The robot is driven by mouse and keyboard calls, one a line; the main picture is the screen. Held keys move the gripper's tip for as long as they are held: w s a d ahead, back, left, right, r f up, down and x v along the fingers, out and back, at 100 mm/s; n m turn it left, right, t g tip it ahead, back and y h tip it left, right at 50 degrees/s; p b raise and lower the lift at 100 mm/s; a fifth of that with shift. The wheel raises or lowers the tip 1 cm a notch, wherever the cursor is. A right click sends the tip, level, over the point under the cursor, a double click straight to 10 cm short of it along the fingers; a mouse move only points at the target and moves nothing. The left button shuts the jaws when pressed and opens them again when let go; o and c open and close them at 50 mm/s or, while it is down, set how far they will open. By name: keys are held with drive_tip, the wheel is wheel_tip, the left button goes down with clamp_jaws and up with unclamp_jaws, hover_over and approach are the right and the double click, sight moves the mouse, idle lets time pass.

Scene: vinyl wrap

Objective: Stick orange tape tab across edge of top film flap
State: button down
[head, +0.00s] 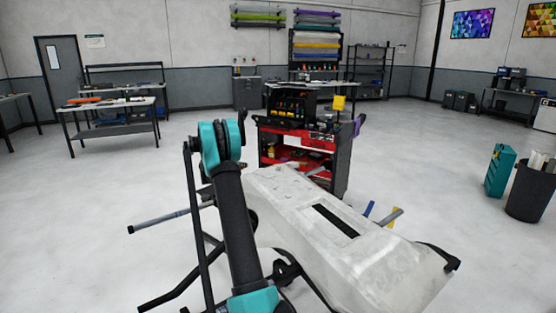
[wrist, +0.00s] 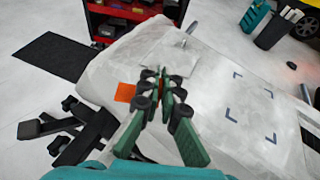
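In the wrist view my gripper (wrist: 161,82) has green fingers with dark joints. Its fingertips are close together, with a small bit of orange, the orange tape tab (wrist: 149,74), showing at them. The fingers hide most of it. A flat orange square (wrist: 125,92) lies just left of the fingers, near the left edge of the white film. The whitish, translucent film (wrist: 205,70) covers a long panel below and around my gripper. A paler flap (wrist: 172,52) of film shows beyond the fingertips; its exact edge is hard to make out.
In the head view the film-covered panel (head: 375,265) has a dark slot (head: 335,221). A red tool cart (head: 338,165) stands just behind it. A teal box (head: 500,170) and dark bin (head: 530,190) stand at right. The floor at left is mostly clear.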

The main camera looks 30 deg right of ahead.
sight(278, 177)
drive_tip(key=s+d+m+g+h, duration=0.1)
drive_tip(key=s+d+m+g, duration=0.15)
drive_tip(key=d, duration=0.75)
drive_tip(key=s+d+m+g, duration=0.1)
drive_tip(key=d+m+g, duration=0.15)
drive_tip(key=d, duration=0.75)
drive_tip(key=shift+a+f, duration=0.1)
drive_tip(key=shift+f, duration=3.4)
drive_tip(key=shift+f, duration=0.85)
drive_tip(key=c, duration=1.6)
unclamp_jaws()
drive_tip(key=shift+c, duration=0.2)
drive_tip(key=shift+a, duration=0.15)
drive_tip(key=v, duration=1.1)
drive_tip(key=shift+w+a+r, duration=0.1)
drive_tip(key=shift+a+r, duration=0.05)
drive_tip(key=shift+a, duration=0.2)
